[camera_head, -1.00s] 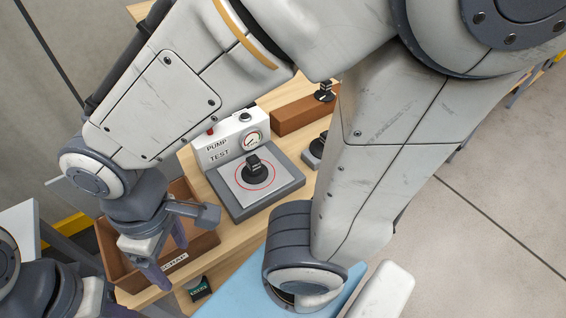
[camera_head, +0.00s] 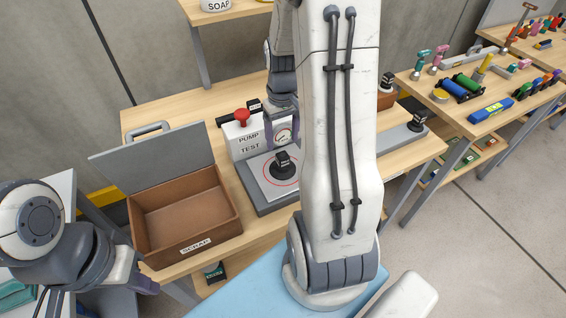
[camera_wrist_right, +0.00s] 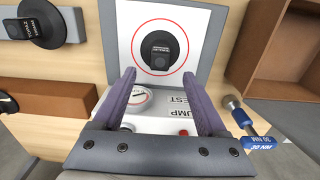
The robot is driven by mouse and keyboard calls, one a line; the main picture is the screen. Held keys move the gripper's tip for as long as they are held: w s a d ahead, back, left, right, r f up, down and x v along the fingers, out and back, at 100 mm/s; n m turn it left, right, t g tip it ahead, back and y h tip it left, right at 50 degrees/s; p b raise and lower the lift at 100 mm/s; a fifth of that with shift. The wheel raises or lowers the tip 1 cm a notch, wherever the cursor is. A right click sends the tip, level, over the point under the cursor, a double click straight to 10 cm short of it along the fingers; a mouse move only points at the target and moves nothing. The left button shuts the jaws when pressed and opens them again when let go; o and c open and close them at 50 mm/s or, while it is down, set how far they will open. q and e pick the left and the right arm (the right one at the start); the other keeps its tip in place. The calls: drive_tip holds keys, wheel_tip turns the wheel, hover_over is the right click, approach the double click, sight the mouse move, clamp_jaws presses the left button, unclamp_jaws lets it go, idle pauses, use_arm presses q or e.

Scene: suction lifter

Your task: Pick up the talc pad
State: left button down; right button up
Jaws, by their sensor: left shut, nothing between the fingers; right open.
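A small dark item with a green label (camera_head: 214,271) sits low below the bench front, beneath the scrap box. Its lettering is too small to read, so I cannot tell whether it is the talc pad. A black suction pad (camera_head: 283,163) stands on the pump test plate inside a red ring; it also shows in the right wrist view (camera_wrist_right: 160,50). My right gripper (camera_head: 281,137) is open and empty by the pump gauge, its fingers apart in the right wrist view (camera_wrist_right: 165,85). My left gripper (camera_head: 146,285) is shut and empty at lower left, partly hidden.
The brown scrap box (camera_head: 187,252) is empty, with a grey panel (camera_head: 155,165) raised behind it. The pump test unit (camera_head: 243,140) stands right of it. More black pads (camera_head: 416,121) lie further right. A tool table (camera_head: 520,105) is at right. My right arm hides part of the bench.

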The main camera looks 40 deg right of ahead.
sight(283, 157)
wheel_tip(283, 157, down, 2)
drive_tip(key=shift+f, duration=0.1)
wheel_tip(283, 157, down, 5)
drive_tip(key=shift+s+r+p, duration=0.1)
drive_tip(key=shift+r+p, duration=0.1)
drive_tip(key=shift+p, duration=0.7)
drive_tip(key=shift+f, duration=0.5)
clamp_jaws()
